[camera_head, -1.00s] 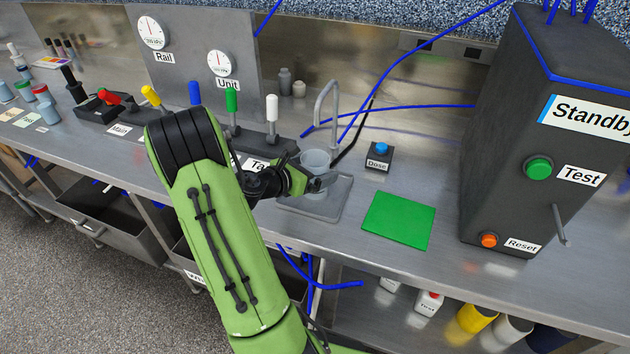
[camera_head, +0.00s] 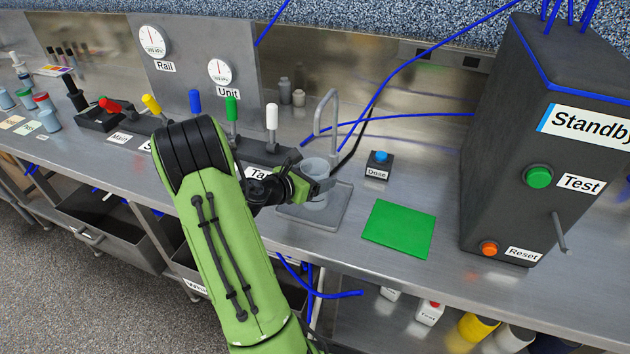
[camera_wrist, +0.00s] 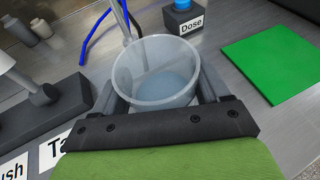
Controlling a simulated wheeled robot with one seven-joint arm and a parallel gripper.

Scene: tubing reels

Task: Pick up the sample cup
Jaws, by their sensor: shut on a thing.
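The sample cup (camera_wrist: 157,75) is a clear, see-through cup with some bluish liquid low inside. In the head view the cup (camera_head: 316,169) is upright under the bent grey spout (camera_head: 326,105), over the grey drip tray (camera_head: 325,215). My gripper (camera_wrist: 158,95) is shut on the cup, with one finger on each side of it. In the head view my gripper (camera_head: 318,186) comes in from the left. My gripper hides part of the cup's lower side, so I cannot tell if its base touches the tray.
A dose button box (camera_head: 377,166) stands right of the spout. A green mat (camera_head: 398,229) lies on the bench in front of it. A dark cabinet (camera_head: 520,150) stands at the right. Coloured levers (camera_head: 232,110) stand behind my arm. Blue tubes cross behind the spout.

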